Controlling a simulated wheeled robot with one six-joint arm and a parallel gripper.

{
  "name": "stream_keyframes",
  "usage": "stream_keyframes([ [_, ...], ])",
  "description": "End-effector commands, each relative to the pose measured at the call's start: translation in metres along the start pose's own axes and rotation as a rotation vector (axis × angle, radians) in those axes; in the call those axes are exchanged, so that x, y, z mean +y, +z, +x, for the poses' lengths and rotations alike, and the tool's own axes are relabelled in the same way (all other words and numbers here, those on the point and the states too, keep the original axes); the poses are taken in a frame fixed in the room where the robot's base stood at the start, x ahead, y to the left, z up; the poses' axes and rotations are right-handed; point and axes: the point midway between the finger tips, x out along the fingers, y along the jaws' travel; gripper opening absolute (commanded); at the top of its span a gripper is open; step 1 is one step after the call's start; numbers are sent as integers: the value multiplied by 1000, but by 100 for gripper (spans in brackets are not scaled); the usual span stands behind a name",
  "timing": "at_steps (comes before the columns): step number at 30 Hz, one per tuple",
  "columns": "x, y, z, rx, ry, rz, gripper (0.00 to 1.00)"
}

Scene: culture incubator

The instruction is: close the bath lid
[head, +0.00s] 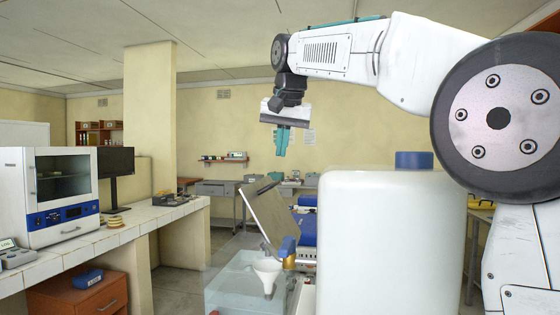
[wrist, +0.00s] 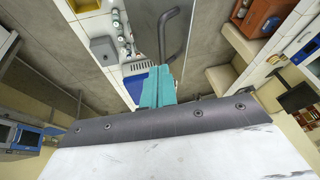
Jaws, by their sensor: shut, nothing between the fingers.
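The bath lid (head: 275,220) is a grey metal panel standing raised and tilted in the head view, with a dark handle (head: 263,187) near its upper edge. In the wrist view, a grey panel (wrist: 145,22) with a dark bar handle (wrist: 178,38) shows beyond my fingers and appears to be the same lid. My gripper (head: 282,152) has teal fingers, shut and empty, pointing down above the lid and apart from it. The fingers also show in the wrist view (wrist: 157,88). The lower part of the bath is largely hidden in the head view.
A large white container (head: 390,250) with a blue cap stands in front at the right and blocks part of the view. A tiled bench (head: 95,236) with a white-and-blue incubator (head: 62,190) lies left.

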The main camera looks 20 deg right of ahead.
Motion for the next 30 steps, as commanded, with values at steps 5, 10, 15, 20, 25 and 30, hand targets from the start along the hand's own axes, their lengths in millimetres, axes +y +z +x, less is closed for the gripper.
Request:
stream_keyframes([
  [5, 14, 1, -32, 31, -7, 19, 0],
  [10, 46, 28, -60, 80, -57, 75, 0],
  [15, 66, 56, -64, 206, -204, 202, 0],
  [20, 76, 74, -51, 341, -366, 365, 0],
  [25, 76, 72, -29, 418, -469, 484, 0],
  [30, 73, 60, -31, 464, -509, 521, 0],
])
